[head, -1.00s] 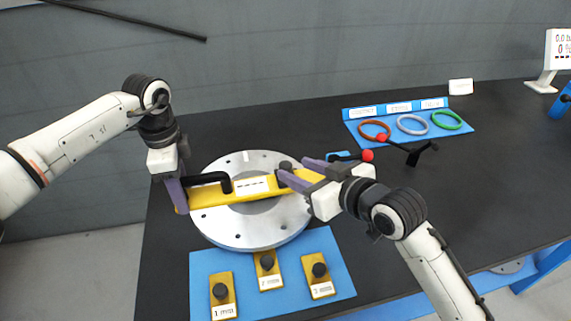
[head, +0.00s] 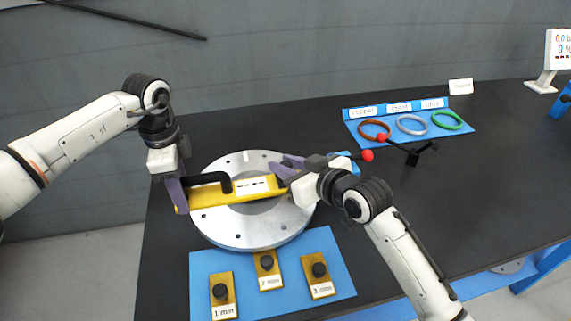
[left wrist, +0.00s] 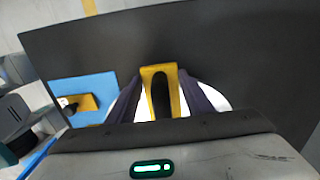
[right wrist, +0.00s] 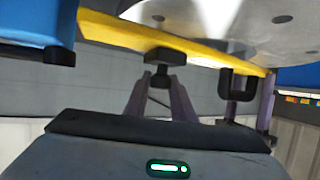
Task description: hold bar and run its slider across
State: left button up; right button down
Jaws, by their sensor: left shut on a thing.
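A yellow bar (head: 238,190) lies across the silver flange ring (head: 262,235). A black handle (head: 208,178) stands on its left part. My left gripper (head: 180,194) is shut on the bar's left end; in the left wrist view the bar (left wrist: 148,75) and handle (left wrist: 160,95) lie between its fingers. My right gripper (head: 287,168) is at the bar's right part and hides it in the head view. In the right wrist view a black slider knob (right wrist: 158,76) on the bar (right wrist: 120,32) sits between the tips of its spread fingers; contact is unclear.
A blue mat (head: 335,275) with several labelled yellow blocks (head: 268,278) lies in front of the ring. A blue stand with coloured rings (head: 412,124) is at the back right. A black bracket with red balls (head: 410,150) stands right of my right gripper.

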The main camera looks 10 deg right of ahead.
jog(key=shift+d, duration=3.5)
jog(key=c, duration=1.5)
grip_release()
jog(key=shift+a, duration=0.1)
jog(key=v, duration=1.2)
jog(key=shift+r, duration=0.1)
jog(key=shift+w, duration=0.1)
